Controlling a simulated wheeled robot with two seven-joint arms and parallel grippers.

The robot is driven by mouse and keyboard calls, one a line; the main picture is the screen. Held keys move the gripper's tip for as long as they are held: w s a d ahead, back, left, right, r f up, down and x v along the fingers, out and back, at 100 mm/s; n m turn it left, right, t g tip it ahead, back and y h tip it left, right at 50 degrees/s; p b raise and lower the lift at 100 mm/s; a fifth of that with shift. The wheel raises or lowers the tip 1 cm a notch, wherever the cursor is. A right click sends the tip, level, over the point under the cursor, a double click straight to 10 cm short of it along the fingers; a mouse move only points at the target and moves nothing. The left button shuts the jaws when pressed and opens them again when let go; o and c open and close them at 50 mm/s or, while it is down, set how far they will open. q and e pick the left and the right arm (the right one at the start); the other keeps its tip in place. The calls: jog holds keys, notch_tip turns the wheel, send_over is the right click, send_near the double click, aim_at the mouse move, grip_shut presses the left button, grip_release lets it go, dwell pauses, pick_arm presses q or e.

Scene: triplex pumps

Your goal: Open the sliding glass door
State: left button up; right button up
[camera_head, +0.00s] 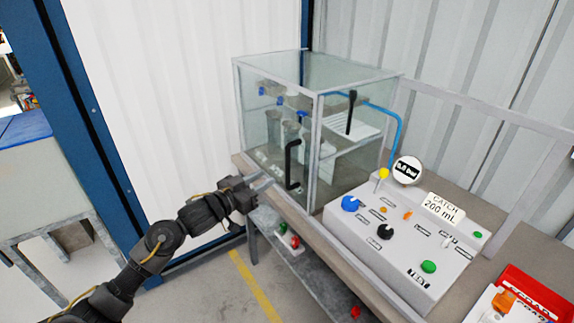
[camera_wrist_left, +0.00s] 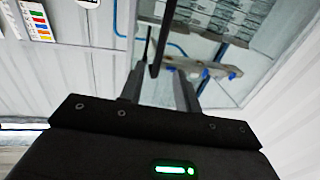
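A glass cabinet (camera_head: 275,100) with a grey frame stands on the bench. Its front glass door carries a black vertical bar handle (camera_head: 293,165). My left gripper (camera_head: 264,183) is in front of the cabinet, a little left of and below the handle. In the left wrist view, the two fingers of my left gripper (camera_wrist_left: 159,85) are apart with nothing held. A black handle (camera_wrist_left: 160,42) shows beyond the fingertips there; whether it touches a finger is unclear. The door looks shut in the head view. My right gripper is not in view.
Inside the cabinet are glass vessels (camera_head: 273,127) with blue parts. A second black handle (camera_head: 351,112) and a blue tube (camera_head: 398,130) are on its right side.

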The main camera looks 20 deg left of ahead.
pick_arm(q)
jog(key=p, duration=0.3)
send_over(288, 185)
jog(key=shift+w+a+f, duration=0.1)
jog(key=shift+w+a, duration=0.05)
jog(key=shift+w, duration=0.25)
grip_shut()
jog(key=shift+a, duration=0.15)
